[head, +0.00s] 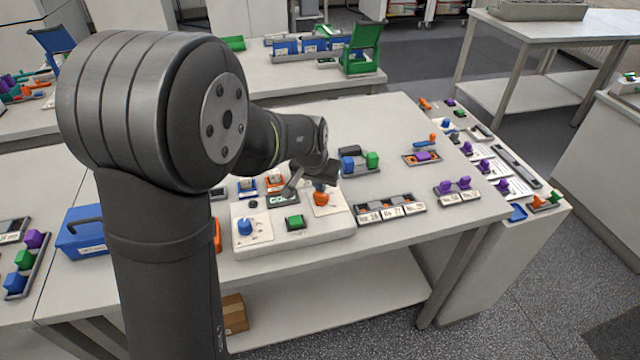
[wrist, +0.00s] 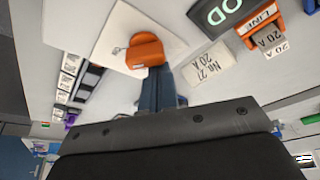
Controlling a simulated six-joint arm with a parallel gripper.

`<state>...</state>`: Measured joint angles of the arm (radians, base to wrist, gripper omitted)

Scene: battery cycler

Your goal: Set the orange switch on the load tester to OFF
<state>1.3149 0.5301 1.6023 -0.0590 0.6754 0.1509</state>
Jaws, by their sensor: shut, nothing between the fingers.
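The load tester (head: 240,250) is a pale panel box near the front of the table in the head view. Its orange switch (head: 321,198) is a rounded knob on a white square plate at the panel's right side. The orange switch also shows in the wrist view (wrist: 145,48), upper middle. My gripper (wrist: 157,72) is shut and empty, its fingertips right at the lower edge of the orange switch in that view. I cannot tell whether they touch. The switch's OFF marking is not readable.
The panel also carries a blue knob (head: 245,227), a green button (head: 294,221) and a dark display (head: 282,199) with green characters. A row of labelled blocks (head: 390,208) stands to its right. A blue box (head: 82,236) stands at the left. My arm covers part of the table.

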